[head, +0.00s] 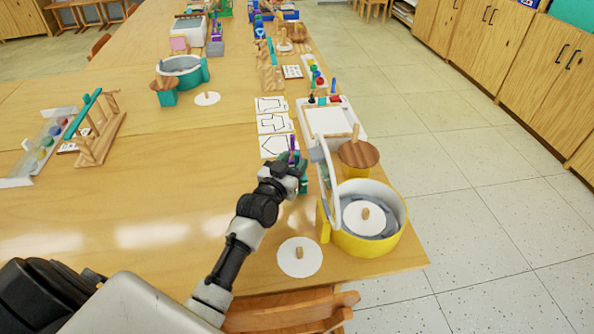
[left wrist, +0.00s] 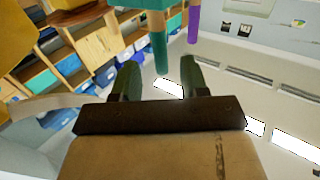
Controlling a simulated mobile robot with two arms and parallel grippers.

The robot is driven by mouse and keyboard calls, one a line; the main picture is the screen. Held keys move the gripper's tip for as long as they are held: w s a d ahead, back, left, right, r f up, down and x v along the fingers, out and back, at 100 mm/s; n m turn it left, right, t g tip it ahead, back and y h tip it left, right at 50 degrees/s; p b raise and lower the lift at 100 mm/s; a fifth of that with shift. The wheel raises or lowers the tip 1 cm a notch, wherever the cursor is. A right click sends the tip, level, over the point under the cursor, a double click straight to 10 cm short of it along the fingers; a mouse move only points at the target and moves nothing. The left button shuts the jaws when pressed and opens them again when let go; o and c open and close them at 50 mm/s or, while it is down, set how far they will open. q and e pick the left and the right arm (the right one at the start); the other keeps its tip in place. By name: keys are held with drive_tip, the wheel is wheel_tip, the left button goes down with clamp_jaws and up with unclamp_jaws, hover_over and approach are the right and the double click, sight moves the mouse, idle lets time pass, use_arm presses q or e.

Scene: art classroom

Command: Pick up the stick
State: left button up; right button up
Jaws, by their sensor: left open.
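My left gripper (head: 288,163) is over the right part of the table, left of the yellow round tub. Its two dark fingers also show in the left wrist view (left wrist: 159,64), spread apart. A teal stick (left wrist: 159,45) hangs at the gap between the fingertips, not visibly clamped. A purple stick (left wrist: 194,24) is beside it, further right. In the head view the purple stick (head: 292,143) rises just past the gripper, which hides much of what is there. Another teal stick (head: 83,114) lies on a wooden rack at the left. My right gripper is not in view.
The yellow tub (head: 382,237) stands at the table's right edge, with a white arched part beside it. A white disc (head: 300,257) with a peg lies near the front edge. Outline cards (head: 274,124) lie beyond the gripper. The table's middle (head: 170,190) is clear.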

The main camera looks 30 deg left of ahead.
use_arm(q)
drive_tip(key=w, duration=0.4)
drive_tip(key=shift+w+a+f, duration=0.1)
drive_tip(key=shift+w, duration=0.25)
drive_tip(key=shift+c, duration=0.2)
clamp_jaws()
